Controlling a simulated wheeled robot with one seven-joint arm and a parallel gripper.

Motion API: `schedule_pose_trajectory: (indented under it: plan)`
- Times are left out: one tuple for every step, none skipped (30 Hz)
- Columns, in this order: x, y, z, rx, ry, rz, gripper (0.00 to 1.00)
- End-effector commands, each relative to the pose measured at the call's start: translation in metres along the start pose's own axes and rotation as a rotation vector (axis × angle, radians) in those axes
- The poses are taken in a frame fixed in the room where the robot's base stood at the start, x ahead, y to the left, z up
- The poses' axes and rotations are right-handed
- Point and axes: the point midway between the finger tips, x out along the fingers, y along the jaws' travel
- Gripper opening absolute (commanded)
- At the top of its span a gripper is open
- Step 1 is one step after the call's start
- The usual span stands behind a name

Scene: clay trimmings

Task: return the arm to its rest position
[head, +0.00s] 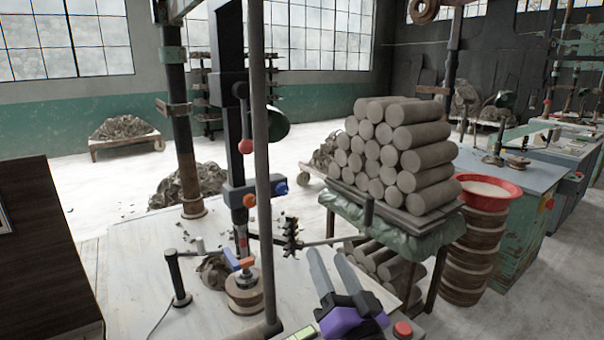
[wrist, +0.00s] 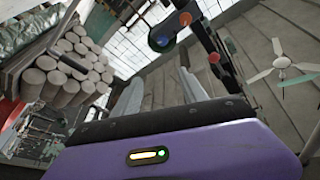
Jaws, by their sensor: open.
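My gripper (head: 335,275) shows at the bottom centre of the head view, a purple and black body with two long grey fingers pointing up. The fingers stand apart with nothing between them. In the wrist view my gripper (wrist: 158,88) also shows its two grey fingers apart and empty above the purple housing. The wrist camera looks upward at a tilt, toward the windows and ceiling. My gripper is above the front right of the light worktable (head: 150,270), touching nothing that I can see.
A machine column (head: 265,160) rises from the table just left of my gripper. A stack of clay cylinders (head: 400,155) stands on a covered stand (head: 390,235) behind it, with a red basin (head: 490,188) to the right. Clay trimmings (head: 190,185) lie on the floor. The table's front left is mostly clear.

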Motion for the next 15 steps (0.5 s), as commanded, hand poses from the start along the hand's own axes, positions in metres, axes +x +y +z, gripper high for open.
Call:
schedule_pose_trajectory:
  plan:
    - [-0.026,0.012,0.008,-0.038,0.002,0.022,0.5]
    - [-0.039,0.017,0.01,-0.062,0.006,0.033,0.5]
    - [-0.057,0.024,0.013,-0.093,0.011,0.047,0.5]
    - [-0.07,0.028,0.015,-0.115,0.014,0.057,0.5]
    - [-0.083,0.033,0.017,-0.138,0.015,0.067,0.5]
    - [-0.101,0.037,0.02,-0.165,0.016,0.08,0.5]
    - [-0.114,0.041,0.021,-0.187,0.015,0.09,0.5]
    - [-0.127,0.044,0.022,-0.208,0.015,0.099,0.5]
    - [-0.145,0.047,0.024,-0.234,0.012,0.112,0.5]
    - [-0.158,0.05,0.025,-0.254,0.009,0.122,0.5]
    - [-0.171,0.052,0.026,-0.273,0.006,0.131,0.5]
    - [-0.188,0.053,0.027,-0.297,0.001,0.142,0.5]
    - [-0.201,0.055,0.028,-0.316,-0.004,0.151,0.5]
    - [-0.214,0.056,0.028,-0.333,-0.01,0.16,0.5]
    - [-0.23,0.057,0.028,-0.355,-0.017,0.171,0.5]
